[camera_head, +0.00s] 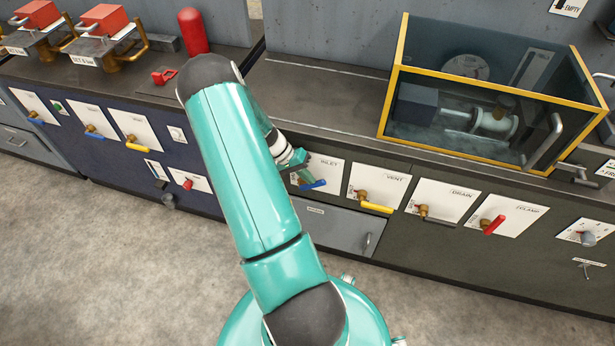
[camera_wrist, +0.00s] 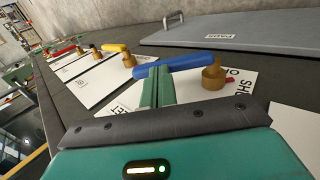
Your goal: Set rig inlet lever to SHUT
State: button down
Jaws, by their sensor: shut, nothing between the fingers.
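The inlet lever has a blue handle (camera_head: 313,185) and sits on the white INLET plate (camera_head: 328,164) on the bench front, left of the vent plate. In the wrist view the blue handle (camera_wrist: 170,67) runs sideways from its brass pivot (camera_wrist: 214,74). Beside the pivot are partly hidden letters, "SHU" and "O". My gripper (camera_head: 300,158) is at the INLET plate. In the wrist view its green fingers (camera_wrist: 158,88) are shut together and empty, with their tips right at the handle's side. I cannot tell whether they touch it. My gripper hides part of the plate.
To the right are the yellow vent lever (camera_head: 376,207), the drain lever (camera_head: 437,220) and the red clamp lever (camera_head: 494,225). A grey drawer (camera_head: 335,229) is below the INLET plate. A yellow-framed glass case (camera_head: 490,95) stands on the bench top. The floor in front is clear.

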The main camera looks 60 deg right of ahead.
aim_at(321, 186)
jog(key=shift+s, duration=0.15)
jog(key=shift+s+d+f+t, duration=0.1)
jog(key=shift+s+f+t, duration=0.1)
jog(key=shift+s+t, duration=0.55)
jog(key=shift+s+d+f+t+y, duration=0.1)
jog(key=shift+s+f+t+y, duration=0.3)
jog(key=shift+t, duration=0.85)
jog(key=shift+s+d+f+t, duration=0.1)
jog(key=shift+s+f+t, duration=0.7)
jog(key=shift+t, duration=0.6)
jog(key=shift+s+f, duration=0.15)
jog(key=shift+f, duration=0.35)
jog(key=shift+d, duration=0.1)
